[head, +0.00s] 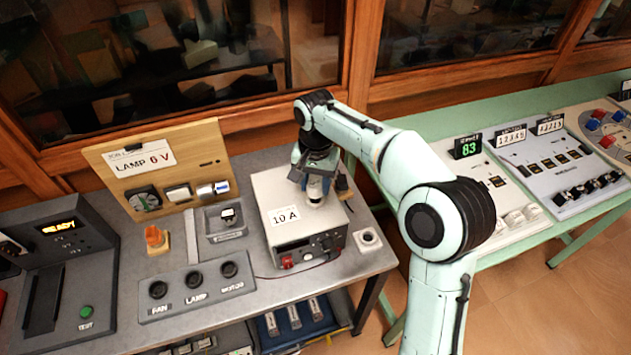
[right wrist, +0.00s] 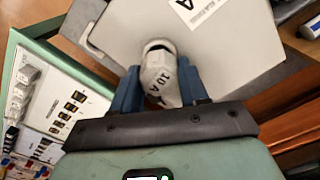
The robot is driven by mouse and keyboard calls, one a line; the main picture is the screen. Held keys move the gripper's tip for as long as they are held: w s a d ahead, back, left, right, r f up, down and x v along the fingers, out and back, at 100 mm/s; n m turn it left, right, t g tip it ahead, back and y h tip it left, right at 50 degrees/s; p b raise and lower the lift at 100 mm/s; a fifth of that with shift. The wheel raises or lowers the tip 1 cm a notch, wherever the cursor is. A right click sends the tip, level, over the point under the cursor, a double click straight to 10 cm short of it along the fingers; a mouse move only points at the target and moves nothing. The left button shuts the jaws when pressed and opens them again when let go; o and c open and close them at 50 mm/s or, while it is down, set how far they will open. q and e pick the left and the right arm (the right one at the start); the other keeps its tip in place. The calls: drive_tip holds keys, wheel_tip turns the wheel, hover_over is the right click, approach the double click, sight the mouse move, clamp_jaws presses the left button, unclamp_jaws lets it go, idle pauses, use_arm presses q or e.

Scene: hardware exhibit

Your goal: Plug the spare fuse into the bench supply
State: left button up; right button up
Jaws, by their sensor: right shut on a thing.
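The bench supply (head: 275,187) is a light grey box with a "10 A" label, standing at the right end of the grey bench. My right gripper (head: 316,186) is over its top, pointing down. In the right wrist view its blue fingers (right wrist: 160,92) are shut on the spare fuse (right wrist: 163,76), a pale body marked "10 A". The fuse's far end is at a dark-rimmed round opening in the top of the supply (right wrist: 225,60). I cannot tell how deep it sits. My left gripper is not in view.
Left of the supply are a grey tray (head: 213,240), a switch panel (head: 197,289) and a wooden "LAMP 6 V" board (head: 135,160). A small socket block (head: 368,240) stands right of the supply. A green table (head: 500,128) with consoles is further right.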

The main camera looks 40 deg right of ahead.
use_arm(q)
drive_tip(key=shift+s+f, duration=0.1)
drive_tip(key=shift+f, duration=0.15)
use_arm(e)
drive_tip(key=shift+f, duration=0.95)
idle(1.1)
drive_tip(key=o, duration=1.6)
drive_tip(key=shift+r+p, duration=1.2)
drive_tip(key=shift+r, duration=0.75)
drive_tip(key=shift+r+p, duration=1)
drive_tip(key=shift+r, duration=0.6)
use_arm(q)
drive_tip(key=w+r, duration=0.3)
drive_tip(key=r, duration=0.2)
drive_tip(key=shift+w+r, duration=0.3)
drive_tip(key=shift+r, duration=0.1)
